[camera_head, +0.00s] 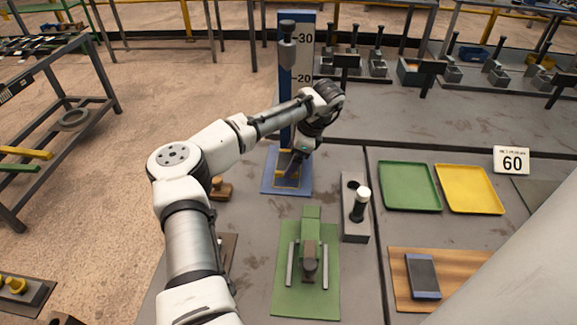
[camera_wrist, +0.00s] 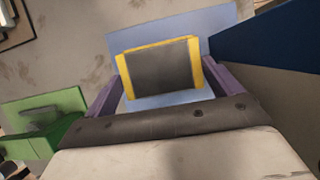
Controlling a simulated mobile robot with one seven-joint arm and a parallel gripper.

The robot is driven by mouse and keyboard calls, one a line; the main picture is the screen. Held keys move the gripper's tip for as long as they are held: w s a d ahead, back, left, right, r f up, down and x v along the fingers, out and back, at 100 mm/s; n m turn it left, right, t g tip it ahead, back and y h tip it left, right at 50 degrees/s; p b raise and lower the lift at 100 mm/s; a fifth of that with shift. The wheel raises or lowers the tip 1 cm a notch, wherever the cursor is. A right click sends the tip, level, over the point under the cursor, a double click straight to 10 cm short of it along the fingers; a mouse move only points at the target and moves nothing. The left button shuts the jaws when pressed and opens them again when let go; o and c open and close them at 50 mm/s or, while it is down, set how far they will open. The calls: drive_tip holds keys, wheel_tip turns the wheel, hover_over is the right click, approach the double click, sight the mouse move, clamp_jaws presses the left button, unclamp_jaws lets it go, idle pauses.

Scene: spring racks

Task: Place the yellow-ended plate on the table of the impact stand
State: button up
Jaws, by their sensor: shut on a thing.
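The yellow-ended plate (camera_wrist: 162,67) is dark with yellow edges and sits between the two purple fingers of my gripper (camera_wrist: 160,82) in the wrist view. My gripper (camera_head: 288,172) is shut on it, low over the blue base of the impact stand (camera_head: 270,188). The stand has a tall blue post with a scale marked 20 and 30, and a grey weight (camera_head: 288,45) hangs high on it. The pale blue base (camera_wrist: 135,40) shows around the plate in the wrist view. My gripper hides most of the stand's table, and I cannot tell whether the plate touches it.
A green fixture (camera_head: 310,215) stands in front, and a grey block with a white-topped handle (camera_head: 362,195) to the right. Green (camera_head: 409,163) and yellow (camera_head: 468,188) trays lie further right. A blue-ended plate (camera_head: 422,275) lies on a wooden board.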

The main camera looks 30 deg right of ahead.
drive_tip(key=shift+f+b, duration=1.4)
drive_tip(key=shift+f, duration=0.15)
drive_tip(key=shift+r, duration=0.1)
drive_tip(key=o, duration=1.3)
drive_tip(key=shift+f, duration=0.2)
drive_tip(key=shift+c, duration=0.2)
drive_tip(key=shift+r, duration=0.15)
drive_tip(key=b+v, duration=0.2)
drive_tip(key=v, duration=1)
